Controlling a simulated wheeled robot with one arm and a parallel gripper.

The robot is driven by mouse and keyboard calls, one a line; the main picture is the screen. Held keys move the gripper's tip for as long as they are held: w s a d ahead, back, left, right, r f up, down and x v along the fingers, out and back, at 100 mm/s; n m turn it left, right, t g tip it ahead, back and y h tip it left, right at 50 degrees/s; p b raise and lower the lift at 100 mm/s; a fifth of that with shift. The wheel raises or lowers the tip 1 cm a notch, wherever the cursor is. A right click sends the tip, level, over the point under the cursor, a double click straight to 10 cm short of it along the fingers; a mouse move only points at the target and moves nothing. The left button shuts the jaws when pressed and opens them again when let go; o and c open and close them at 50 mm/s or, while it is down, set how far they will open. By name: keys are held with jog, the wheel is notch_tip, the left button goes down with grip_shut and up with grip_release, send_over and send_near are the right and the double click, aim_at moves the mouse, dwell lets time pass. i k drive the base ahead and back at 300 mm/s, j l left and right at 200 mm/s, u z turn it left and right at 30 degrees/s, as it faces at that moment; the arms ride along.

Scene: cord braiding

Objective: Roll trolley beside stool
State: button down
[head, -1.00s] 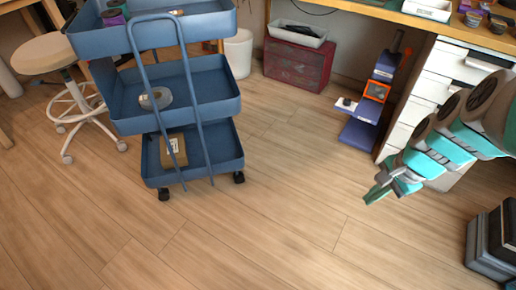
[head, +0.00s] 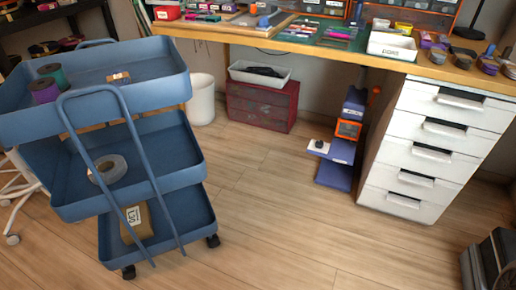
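The blue three-tier trolley (head: 188,178) stands on the wooden floor at the left, with its looped handle facing me. Its top tray holds a green spool (head: 52,74), a purple spool (head: 44,91) and a small brown item (head: 118,77). A roll of tape (head: 108,170) lies on the middle tray and a brown labelled packet (head: 136,221) on the bottom one. The stool is mostly hidden behind the trolley; part of its white wheeled base (head: 16,190) shows at the left edge. My gripper is out of view.
A wooden workbench (head: 330,52) with white drawers (head: 425,140) runs along the back. Under it are a white bin (head: 201,98), a red drawer box (head: 262,106) and a purple-and-orange device (head: 345,140). A dark box (head: 488,265) stands at bottom right. The floor between is clear.

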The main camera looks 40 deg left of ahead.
aim_at(163, 156)
jog(key=i+j+u, duration=0.75)
jog(key=u, duration=0.45)
